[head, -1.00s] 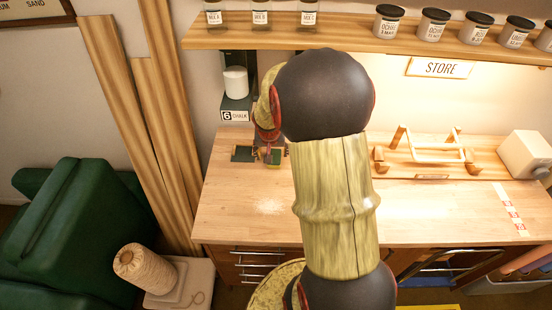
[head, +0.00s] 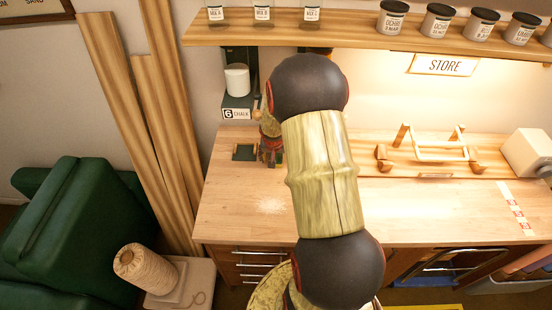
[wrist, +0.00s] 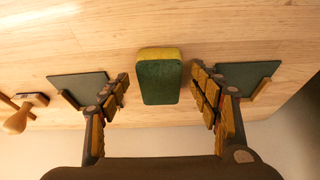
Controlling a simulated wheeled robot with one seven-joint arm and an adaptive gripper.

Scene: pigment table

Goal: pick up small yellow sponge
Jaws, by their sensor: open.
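The small sponge (wrist: 158,78), dark green on its broad face with a yellow side, lies on the wooden tabletop in the middle of the wrist view. My gripper (wrist: 160,86) is open, with one finger on each side of the sponge and a visible gap to both. Nothing is held. In the head view my gripper (head: 270,152) is small and partly covered by my arm at the back left of the table; I cannot make out the sponge there.
Dark green plates with wooden strips flank the fingers, left (wrist: 80,88) and right (wrist: 246,80). A chalk dispenser (head: 237,92) stands behind.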

